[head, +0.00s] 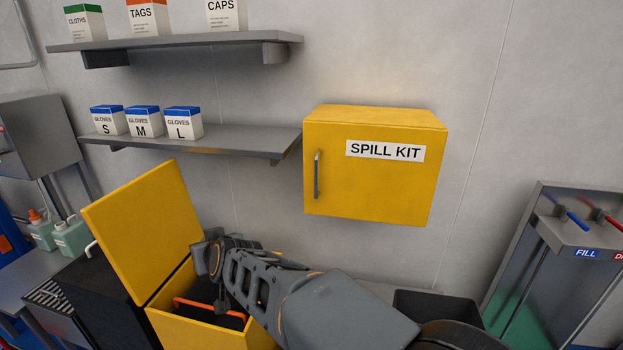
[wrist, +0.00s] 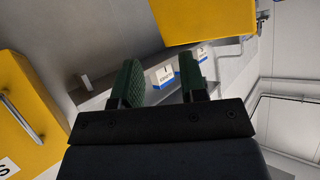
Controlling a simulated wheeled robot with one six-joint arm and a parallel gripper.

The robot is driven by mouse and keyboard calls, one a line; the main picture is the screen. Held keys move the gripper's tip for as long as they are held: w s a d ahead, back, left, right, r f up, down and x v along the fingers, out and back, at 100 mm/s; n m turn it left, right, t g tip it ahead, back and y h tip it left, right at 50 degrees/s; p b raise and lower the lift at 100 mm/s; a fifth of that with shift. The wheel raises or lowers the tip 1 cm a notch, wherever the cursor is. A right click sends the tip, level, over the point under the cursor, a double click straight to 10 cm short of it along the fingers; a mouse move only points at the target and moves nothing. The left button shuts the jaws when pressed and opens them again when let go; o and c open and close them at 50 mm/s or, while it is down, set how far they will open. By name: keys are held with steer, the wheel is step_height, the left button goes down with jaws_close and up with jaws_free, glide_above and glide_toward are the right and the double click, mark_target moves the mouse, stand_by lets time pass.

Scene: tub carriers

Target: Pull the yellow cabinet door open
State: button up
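The yellow cabinet (head: 375,165) labelled SPILL KIT hangs on the wall, its door shut. Its upright grey bar handle (head: 317,176) is near the door's left edge. In the wrist view the cabinet (wrist: 40,90) shows at the left with the handle (wrist: 20,118), off to the side of the fingers. My gripper (wrist: 164,72) is open and empty, its two green-padded fingers apart. In the head view my wrist is left of and below the cabinet; the fingertips cannot be made out there. Nothing touches the handle.
A yellow bin with a raised lid (head: 145,230) stands below my arm at the left. A grey shelf (head: 200,143) with glove boxes (head: 143,121) is left of the cabinet. A higher shelf (head: 180,45) holds more boxes. The wall right of the cabinet is clear.

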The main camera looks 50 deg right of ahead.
steer(key=w+d+r+m+t+h, duration=0.1)
steer(key=w+d+r+m+h, duration=0.15)
steer(key=d, duration=0.25)
steer(key=m+g+h, duration=0.7)
steer(key=m+h, duration=0.2)
steer(key=h, duration=0.4)
glide_toward(315, 179)
steer(key=x, duration=0.9)
steer(key=shift+d+p, duration=0.15)
steer(key=shift+p, duration=0.25)
steer(key=shift+w+d+n, duration=0.25)
steer(key=shift+w+d, duration=0.05)
steer(key=shift+d, duration=0.3)
jaws_close()
